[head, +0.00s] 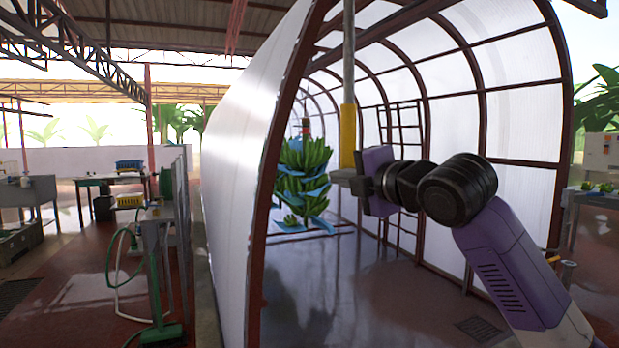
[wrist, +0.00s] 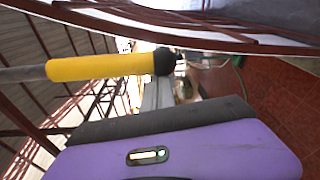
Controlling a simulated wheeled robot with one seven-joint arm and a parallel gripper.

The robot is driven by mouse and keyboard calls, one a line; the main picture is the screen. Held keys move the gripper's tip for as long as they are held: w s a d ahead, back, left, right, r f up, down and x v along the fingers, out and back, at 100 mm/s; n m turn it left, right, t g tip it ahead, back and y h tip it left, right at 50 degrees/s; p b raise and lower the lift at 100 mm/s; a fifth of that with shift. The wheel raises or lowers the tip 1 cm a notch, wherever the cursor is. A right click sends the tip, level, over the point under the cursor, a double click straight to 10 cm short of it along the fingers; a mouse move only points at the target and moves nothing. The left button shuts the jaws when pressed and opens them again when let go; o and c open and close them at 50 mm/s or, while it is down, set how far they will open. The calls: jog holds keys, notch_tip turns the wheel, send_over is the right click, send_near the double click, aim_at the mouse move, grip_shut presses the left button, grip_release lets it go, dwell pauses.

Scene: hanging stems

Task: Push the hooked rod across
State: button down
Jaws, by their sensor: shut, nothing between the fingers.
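The rod (head: 348,60) hangs upright in the head view, grey above with a yellow sleeve (head: 347,135) at its lower end. Its top is cut off, so no hook shows. In the wrist view the yellow sleeve (wrist: 100,67) runs in from the left and ends in a black tip (wrist: 165,61). My gripper (head: 338,177) is shut and empty, right at the rod's lower end in the head view. In the wrist view its grey fingers (wrist: 157,95) lie beside the black tip. I cannot tell whether they touch.
A green banana bunch (head: 303,180) with blue sheets hangs behind and left of the rod, inside an arched tunnel with red-brown ribs and a translucent wall (head: 245,150). The tunnel floor (head: 370,290) is clear. A green-hosed stand (head: 158,290) is outside at left.

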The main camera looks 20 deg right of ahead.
jog(key=d, duration=0.5)
jog(key=shift+d, duration=0.3)
jog(key=a, duration=0.3)
jog(key=shift+w+a+f, duration=0.4)
jog(key=s+b, duration=0.1)
jog(key=s, duration=0.9)
jog(key=shift+d+r+b, duration=0.3)
jog(key=shift+r+b, duration=0.05)
